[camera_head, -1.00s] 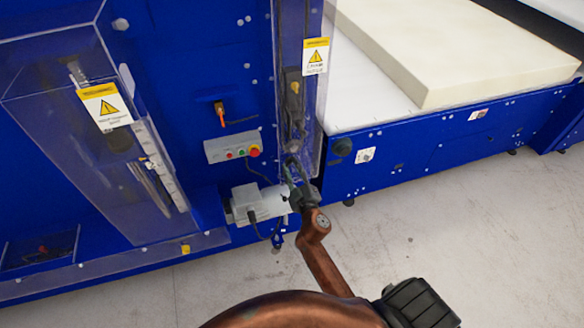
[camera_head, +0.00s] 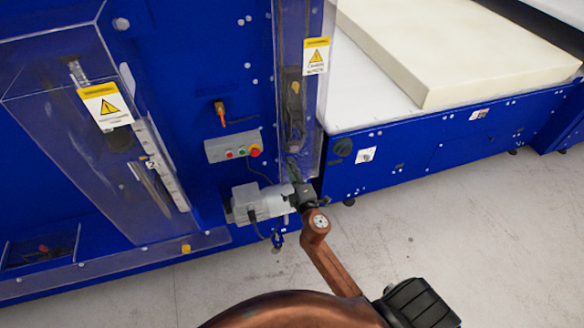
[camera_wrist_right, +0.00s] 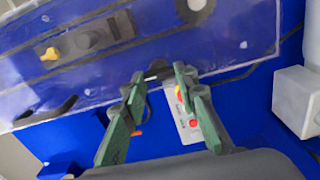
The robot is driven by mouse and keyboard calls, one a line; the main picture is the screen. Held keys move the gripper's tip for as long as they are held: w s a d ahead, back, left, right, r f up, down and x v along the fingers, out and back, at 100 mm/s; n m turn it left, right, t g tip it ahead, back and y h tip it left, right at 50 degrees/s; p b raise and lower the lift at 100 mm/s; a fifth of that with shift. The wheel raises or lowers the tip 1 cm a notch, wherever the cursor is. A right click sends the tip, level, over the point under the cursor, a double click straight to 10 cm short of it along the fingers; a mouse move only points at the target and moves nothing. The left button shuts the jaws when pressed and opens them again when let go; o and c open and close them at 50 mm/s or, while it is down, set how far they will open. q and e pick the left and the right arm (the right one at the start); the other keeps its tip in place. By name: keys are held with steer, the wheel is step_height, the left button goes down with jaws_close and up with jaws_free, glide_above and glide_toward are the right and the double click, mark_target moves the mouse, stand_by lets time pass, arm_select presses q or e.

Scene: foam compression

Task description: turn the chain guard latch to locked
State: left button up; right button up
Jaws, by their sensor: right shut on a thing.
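The clear chain guard (camera_head: 315,120) stands upright at the machine's right corner in the head view, with dark chain parts behind it. In the wrist view its clear panel (camera_wrist_right: 225,45) crosses the top. My right gripper (camera_head: 293,172) reaches the guard's lower end. In the wrist view its two green fingers (camera_wrist_right: 160,80) straddle a small dark piece at the panel's lower edge, and the gripper is shut on it. This appears to be the latch (camera_wrist_right: 156,76), but it is mostly hidden and its angle cannot be read. My left gripper is in neither view.
A grey button box (camera_head: 232,147) and a grey motor housing (camera_head: 258,203) sit left of my right gripper. A second clear guard (camera_head: 95,150) stands further left. A cream foam block (camera_head: 450,50) lies on the conveyor at right. The floor in front is clear.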

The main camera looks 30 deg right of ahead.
steer(key=shift+n, duration=0.4)
steer(key=o, duration=1.2)
steer(key=shift+c, duration=0.2)
steer(key=v, duration=1.2)
steer(key=shift+a, duration=0.1)
